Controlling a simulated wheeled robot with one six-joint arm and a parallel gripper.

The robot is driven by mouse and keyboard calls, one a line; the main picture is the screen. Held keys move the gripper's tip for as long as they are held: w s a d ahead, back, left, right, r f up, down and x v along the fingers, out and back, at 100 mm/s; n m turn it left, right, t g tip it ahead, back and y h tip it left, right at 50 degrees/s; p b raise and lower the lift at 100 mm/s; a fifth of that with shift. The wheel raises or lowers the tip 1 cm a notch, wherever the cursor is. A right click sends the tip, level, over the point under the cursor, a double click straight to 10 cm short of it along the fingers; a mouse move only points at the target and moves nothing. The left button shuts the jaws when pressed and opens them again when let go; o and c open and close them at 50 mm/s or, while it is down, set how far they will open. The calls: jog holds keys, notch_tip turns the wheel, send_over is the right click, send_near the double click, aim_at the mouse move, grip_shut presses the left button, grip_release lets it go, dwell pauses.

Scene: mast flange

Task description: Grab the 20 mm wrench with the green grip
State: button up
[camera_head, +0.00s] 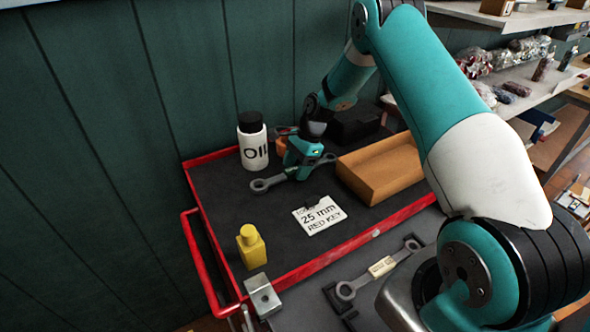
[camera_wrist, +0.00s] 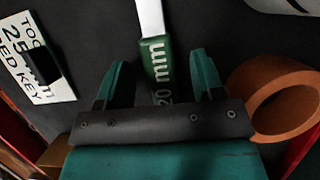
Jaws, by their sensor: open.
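The 20 mm wrench (camera_head: 262,185) lies on the dark top of the red cart, its grey ends showing on both sides of my gripper in the head view. In the wrist view its green grip (camera_wrist: 153,58), marked "20 mm", lies between the fingers with dark gaps on both sides. My gripper (camera_head: 298,172) is open and low over the wrench's middle. It also shows in the wrist view (camera_wrist: 158,72), where the fingers stand apart. In the head view my gripper hides most of the grip.
An orange ring (camera_wrist: 272,97) is close to the right finger. Another wrench (camera_head: 346,289) lies in front.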

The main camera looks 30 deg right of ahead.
jog(key=c, duration=1.1)
jog(key=shift+r, duration=0.1)
